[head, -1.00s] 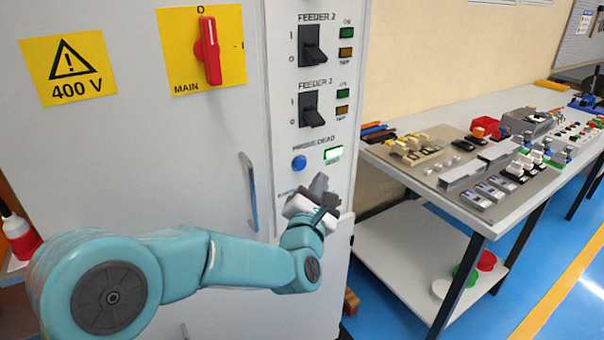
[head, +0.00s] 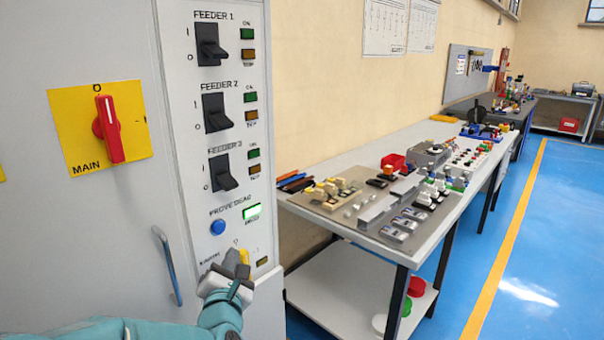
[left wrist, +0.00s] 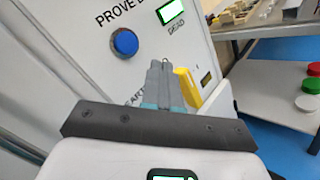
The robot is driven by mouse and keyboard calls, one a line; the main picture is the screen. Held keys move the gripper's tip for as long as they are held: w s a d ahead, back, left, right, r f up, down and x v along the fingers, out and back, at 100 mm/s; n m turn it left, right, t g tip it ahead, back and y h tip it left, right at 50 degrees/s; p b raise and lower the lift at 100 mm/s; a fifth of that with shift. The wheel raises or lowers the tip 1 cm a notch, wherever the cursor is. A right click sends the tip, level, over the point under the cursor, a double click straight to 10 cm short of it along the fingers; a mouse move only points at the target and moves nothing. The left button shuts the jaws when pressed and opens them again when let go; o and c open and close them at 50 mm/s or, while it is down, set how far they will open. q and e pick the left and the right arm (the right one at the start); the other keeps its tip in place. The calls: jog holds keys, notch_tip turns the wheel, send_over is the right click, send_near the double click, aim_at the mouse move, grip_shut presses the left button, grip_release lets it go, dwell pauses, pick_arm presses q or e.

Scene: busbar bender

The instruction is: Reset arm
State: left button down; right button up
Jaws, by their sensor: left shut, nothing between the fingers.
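My left arm (head: 95,330) comes in from the lower left of the head view. Its teal links end at my left gripper (head: 234,262), in front of the lower part of the cabinet's switch panel (head: 218,140). In the left wrist view the grey fingers (left wrist: 163,78) are together with nothing between them. A yellow part (left wrist: 187,88) shows just right of the fingers, partly hidden; I cannot tell whether they touch. The blue button (left wrist: 125,42) and the lit green indicator (left wrist: 170,11) are above the fingers. My right gripper is not in view.
The cabinet has a red main switch (head: 108,130), several black feeder switches and a door handle (head: 167,265). To the right, a long bench (head: 345,160) holds trays and parts. The blue floor (head: 520,260) beside it is clear.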

pick_arm(q)
jog(key=s+f+m+g+h+p, duration=0.2)
jog(key=s+f+m+g, duration=0.3)
jog(key=f, duration=0.8)
jog(key=s+f+m+g+h+p, duration=0.15)
jog(key=s+f+m+g, duration=0.35)
jog(key=f, duration=0.7)
jog(key=s+d+f+m+g+h, duration=0.1)
jog(key=s+d+f+m+g, duration=0.1)
jog(key=s+m, duration=0.4)
jog(key=s+d+f+m+g+h+p, duration=0.1)
jog(key=s+d+f+m+g, duration=0.2)
jog(key=s+m, duration=0.3)
jog(key=s+d+f+m+g+h, duration=0.1)
jog(key=s+m, duration=0.5)
jog(key=s, duration=0.6)
notch_tip(320, 180, down, 3)
jog(key=shift+s+d+r+g+h+p, duration=0.1)
jog(key=shift+s+d+g+h+p, duration=0.25)
jog(key=shift+d+g, duration=0.6)
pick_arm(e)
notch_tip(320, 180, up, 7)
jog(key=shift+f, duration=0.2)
pick_arm(q)
jog(key=shift+w, duration=0.1)
